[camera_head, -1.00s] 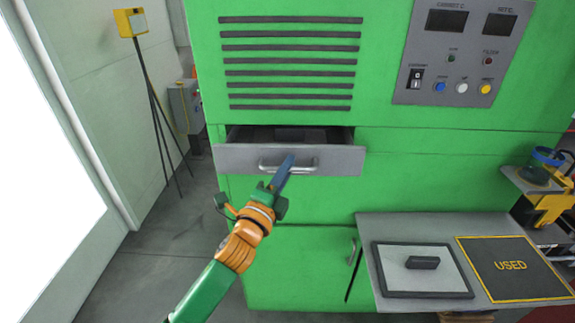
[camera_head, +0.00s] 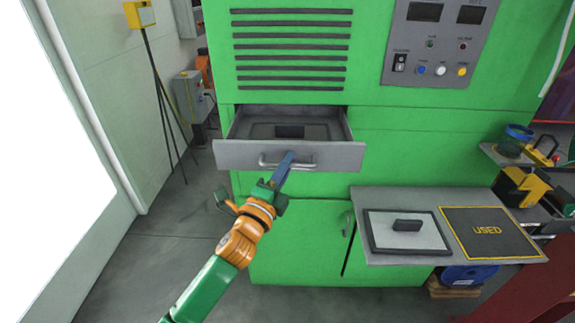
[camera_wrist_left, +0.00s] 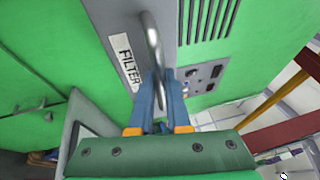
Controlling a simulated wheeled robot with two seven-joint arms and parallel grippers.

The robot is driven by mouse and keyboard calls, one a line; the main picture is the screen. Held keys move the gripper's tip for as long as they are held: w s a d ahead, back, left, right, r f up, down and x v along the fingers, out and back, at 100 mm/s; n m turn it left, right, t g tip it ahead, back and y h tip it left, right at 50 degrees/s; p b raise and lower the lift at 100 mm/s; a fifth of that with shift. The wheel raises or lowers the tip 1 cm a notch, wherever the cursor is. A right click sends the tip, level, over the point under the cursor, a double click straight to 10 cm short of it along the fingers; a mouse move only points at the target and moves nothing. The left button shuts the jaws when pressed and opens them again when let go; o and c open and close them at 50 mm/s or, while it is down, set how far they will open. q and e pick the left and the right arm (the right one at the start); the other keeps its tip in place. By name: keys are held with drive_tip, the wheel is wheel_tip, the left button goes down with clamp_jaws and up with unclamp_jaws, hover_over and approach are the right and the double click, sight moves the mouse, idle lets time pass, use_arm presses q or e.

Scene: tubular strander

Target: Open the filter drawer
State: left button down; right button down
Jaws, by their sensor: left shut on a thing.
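The filter drawer (camera_head: 228,155) is a grey drawer in the green machine, pulled part of the way out, with a dark-framed filter insert (camera_head: 290,131) lying inside it. Its metal bar handle (camera_head: 270,164) is on the front face. My left gripper (camera_head: 285,163) is shut on the handle. In the left wrist view, its blue fingers (camera_wrist_left: 158,92) close around the handle bar (camera_wrist_left: 152,45), beside a white "FILTER" label (camera_wrist_left: 127,62). My right gripper is not in view.
A grey shelf (camera_head: 375,197) with a lidded panel and a black "USED" mat (camera_head: 490,231) juts out at the lower right. A yellow box on a stand (camera_head: 141,14) is at the left. The floor in front of the drawer's left side is clear.

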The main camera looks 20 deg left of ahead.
use_arm(q)
drive_tip(key=c, duration=1.2)
unclamp_jaws()
drive_tip(key=shift+a, duration=0.1)
drive_tip(key=shift+o, duration=0.2)
drive_tip(key=b+v, duration=0.1)
drive_tip(key=v, duration=0.6)
drive_tip(key=shift+b, duration=0.3)
